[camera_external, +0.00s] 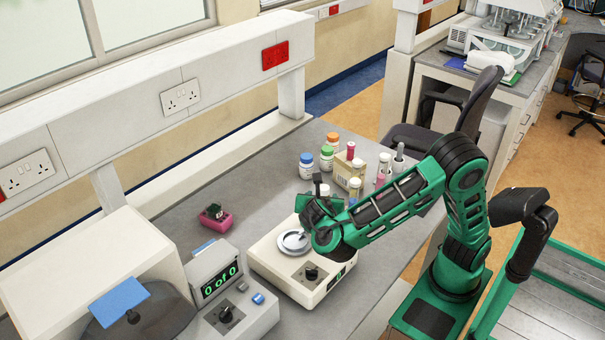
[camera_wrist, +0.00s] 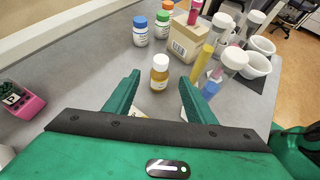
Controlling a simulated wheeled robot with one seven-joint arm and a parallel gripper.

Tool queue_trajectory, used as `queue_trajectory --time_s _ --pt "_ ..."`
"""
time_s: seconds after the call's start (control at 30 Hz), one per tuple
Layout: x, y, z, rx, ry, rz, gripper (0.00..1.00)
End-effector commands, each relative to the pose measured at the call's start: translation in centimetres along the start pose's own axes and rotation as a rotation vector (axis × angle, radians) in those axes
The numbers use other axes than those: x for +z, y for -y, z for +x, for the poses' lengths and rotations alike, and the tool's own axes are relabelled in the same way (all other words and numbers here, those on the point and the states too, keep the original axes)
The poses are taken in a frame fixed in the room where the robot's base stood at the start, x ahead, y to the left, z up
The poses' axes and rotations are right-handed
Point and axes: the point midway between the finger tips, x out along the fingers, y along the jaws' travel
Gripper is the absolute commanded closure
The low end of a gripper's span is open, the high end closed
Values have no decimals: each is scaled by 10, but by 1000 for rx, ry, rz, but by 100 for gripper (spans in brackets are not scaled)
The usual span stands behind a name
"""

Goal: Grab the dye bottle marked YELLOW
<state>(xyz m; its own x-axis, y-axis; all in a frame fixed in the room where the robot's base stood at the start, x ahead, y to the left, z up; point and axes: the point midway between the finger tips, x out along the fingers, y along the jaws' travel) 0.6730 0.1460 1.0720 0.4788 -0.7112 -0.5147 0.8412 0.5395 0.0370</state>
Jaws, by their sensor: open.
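In the wrist view an amber-yellow bottle with a white cap (camera_wrist: 159,76) stands upright on the bench, between and slightly beyond my fingertips; its label is too small to read. A slim yellow tube-like bottle (camera_wrist: 202,60) stands to its right, beside a pink one (camera_wrist: 222,72). I cannot read the word YELLOW on any of them. My gripper (camera_wrist: 160,92) is open and empty, its green fingers apart on either side of the amber bottle's line. In the external view my gripper (camera_external: 320,208) is low over the bench, behind the white balance.
Blue-capped (camera_wrist: 140,30), green-capped (camera_wrist: 161,25) and orange-capped bottles stand behind. A cardboard box (camera_wrist: 187,40) with a barcode is behind right. White mortar-like cups (camera_wrist: 255,64) stand farther right. A white balance (camera_external: 275,262) and pink holder (camera_external: 215,221) are nearby. Bench left of the bottle is clear.

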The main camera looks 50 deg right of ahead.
Motion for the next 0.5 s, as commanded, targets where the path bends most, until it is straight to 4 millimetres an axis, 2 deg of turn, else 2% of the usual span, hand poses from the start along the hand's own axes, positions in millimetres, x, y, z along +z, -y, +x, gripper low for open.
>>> queue_trajectory --time_s 0.07,0.17,0.5 --pt "0 1 -3 -2 32 -31 50" --pt "2 2 3 -5 46 -44 50" --pt "3 2 48 -5 42 -44 50"
